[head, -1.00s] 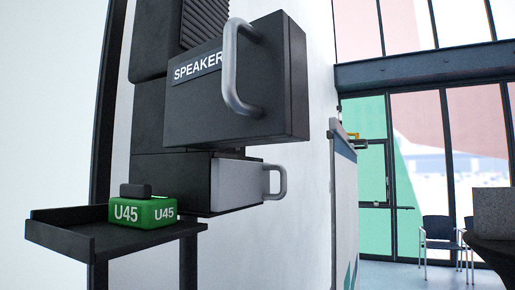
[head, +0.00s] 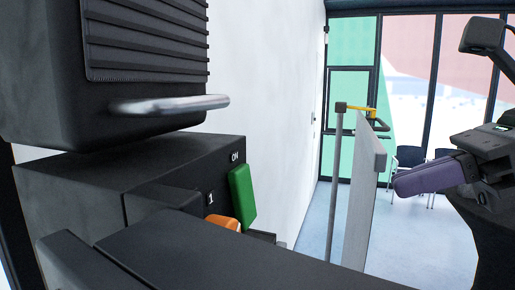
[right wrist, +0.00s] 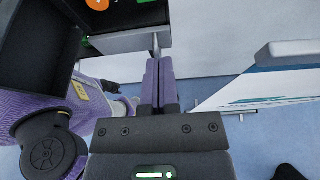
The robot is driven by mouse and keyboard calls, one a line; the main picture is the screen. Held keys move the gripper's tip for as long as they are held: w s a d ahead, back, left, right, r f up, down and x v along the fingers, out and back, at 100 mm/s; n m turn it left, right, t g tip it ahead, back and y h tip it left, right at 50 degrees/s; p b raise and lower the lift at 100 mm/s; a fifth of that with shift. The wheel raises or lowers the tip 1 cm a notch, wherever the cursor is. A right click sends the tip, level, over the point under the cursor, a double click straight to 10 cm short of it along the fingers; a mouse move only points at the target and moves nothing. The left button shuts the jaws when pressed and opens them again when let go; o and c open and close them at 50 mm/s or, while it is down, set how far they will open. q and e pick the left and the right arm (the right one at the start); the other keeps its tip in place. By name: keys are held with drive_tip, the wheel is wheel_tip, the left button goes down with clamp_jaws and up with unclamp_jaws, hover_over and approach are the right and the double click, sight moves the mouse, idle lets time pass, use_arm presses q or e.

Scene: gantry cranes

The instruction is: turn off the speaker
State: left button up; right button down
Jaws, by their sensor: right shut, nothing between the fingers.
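The speaker's black housing (head: 110,175) fills the left of the head view. A green switch (head: 241,197) beside the word "ON" and an orange control (head: 223,222) near a "1" sit on its right-hand face. The orange control also shows in the right wrist view (right wrist: 98,4), with part of the green one at the top edge. The SPEAKER label is not visible now. My right gripper (head: 402,184) is shut and empty, well to the right of the switches in the head view. Its purple fingers (right wrist: 155,82) lie together in the right wrist view. My left gripper is not in view.
A ridged black box with a grey bar handle (head: 170,104) overhangs the housing. A broad black panel (head: 210,255) crosses the foreground, partly hiding the orange control. A pale upright panel (head: 365,200) and dark chairs (head: 410,165) stand beyond. Open floor lies between.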

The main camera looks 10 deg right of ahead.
sight(243, 196)
drive_tip(key=x, duration=0.8)
drive_tip(key=p+x, duration=0.1)
drive_tip(key=x, duration=0.4)
drive_tip(key=shift+s+a+r, duration=0.1)
drive_tip(key=shift+a+r, duration=0.2)
drive_tip(key=shift+r, duration=0.05)
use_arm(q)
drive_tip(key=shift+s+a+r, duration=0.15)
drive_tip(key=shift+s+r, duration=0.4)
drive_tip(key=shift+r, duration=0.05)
